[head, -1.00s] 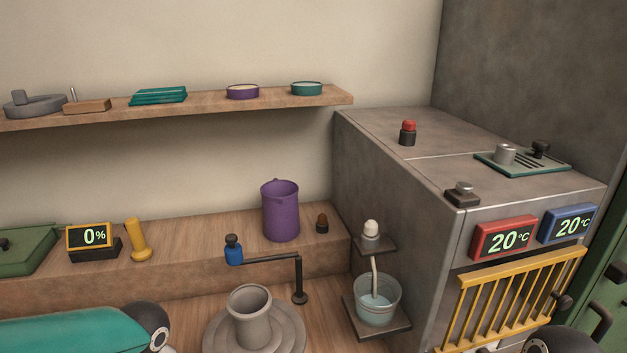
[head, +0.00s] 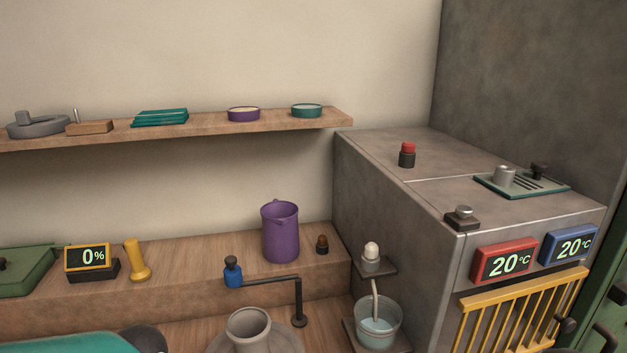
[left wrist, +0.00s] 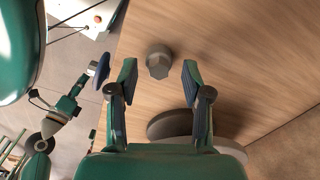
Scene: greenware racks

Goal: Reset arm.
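In the left wrist view my left gripper (left wrist: 159,80) has its two fingers spread apart with nothing between the pads. A small grey faceted knob-like piece (left wrist: 157,62) shows beyond the fingertips, over the wooden surface, and I cannot tell the distance. A teal arm with a dark blue pad (left wrist: 99,70) shows at the left of that view; it looks like my other arm, and its grip is unclear. In the head view only a teal link of my left arm shows at the bottom left; neither gripper is visible there.
A grey clay vessel (head: 248,328) stands on a round wheel at the bottom. A grey kiln-like block (head: 400,215) with 20 °C displays fills the right.

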